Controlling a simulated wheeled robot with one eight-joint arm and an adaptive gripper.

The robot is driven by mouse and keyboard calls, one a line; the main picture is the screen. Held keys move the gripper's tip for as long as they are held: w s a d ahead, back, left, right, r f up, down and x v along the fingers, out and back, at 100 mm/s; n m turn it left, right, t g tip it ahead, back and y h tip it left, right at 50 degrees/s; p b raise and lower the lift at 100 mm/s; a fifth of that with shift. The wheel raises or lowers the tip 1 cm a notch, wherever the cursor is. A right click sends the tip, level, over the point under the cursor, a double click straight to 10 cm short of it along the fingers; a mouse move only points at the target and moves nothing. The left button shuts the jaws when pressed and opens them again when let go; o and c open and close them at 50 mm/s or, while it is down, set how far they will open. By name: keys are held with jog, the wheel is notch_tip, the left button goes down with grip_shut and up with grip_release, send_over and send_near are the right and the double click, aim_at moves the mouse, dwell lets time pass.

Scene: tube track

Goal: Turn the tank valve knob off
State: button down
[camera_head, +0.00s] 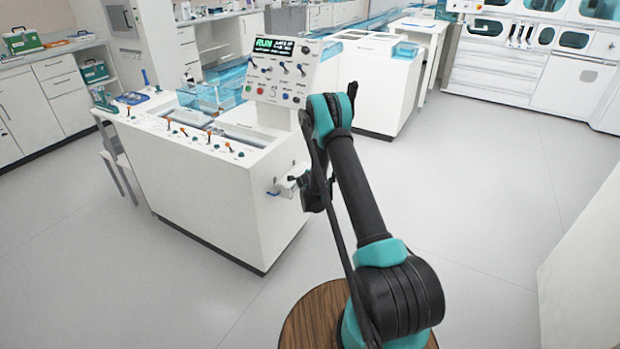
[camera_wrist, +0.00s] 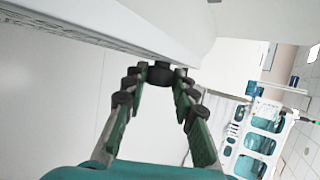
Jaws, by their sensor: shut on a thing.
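The tank is the white cabinet-like unit (camera_head: 225,200) left of centre in the head view. A small pale fitting (camera_head: 284,186) juts from its right side wall, beside my wrist. In the wrist view my gripper (camera_wrist: 161,78) reaches toward the tank's white wall (camera_wrist: 130,35), its two green-padded fingers converging. A dark round knob (camera_wrist: 160,71) sits between the fingertips, against the wall's lower edge, and the fingers are shut on it. The knob's marking and turn angle cannot be read. In the head view my arm partly hides the gripper.
A control panel (camera_head: 282,70) with knobs and a lit display stands on the tank's top. Several orange-tipped levers (camera_head: 183,131) line its top front. Open grey floor (camera_head: 470,200) lies to the right, with a white cabinet (camera_head: 590,270) at the far right edge.

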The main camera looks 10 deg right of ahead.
jog(key=shift+f+t+h, duration=0.1)
jog(key=shift+t+h, duration=0.2)
jog(key=shift+t, duration=0.3)
jog(key=c, duration=1.2)
grip_release()
notch_tip(320, 180, up, 10)
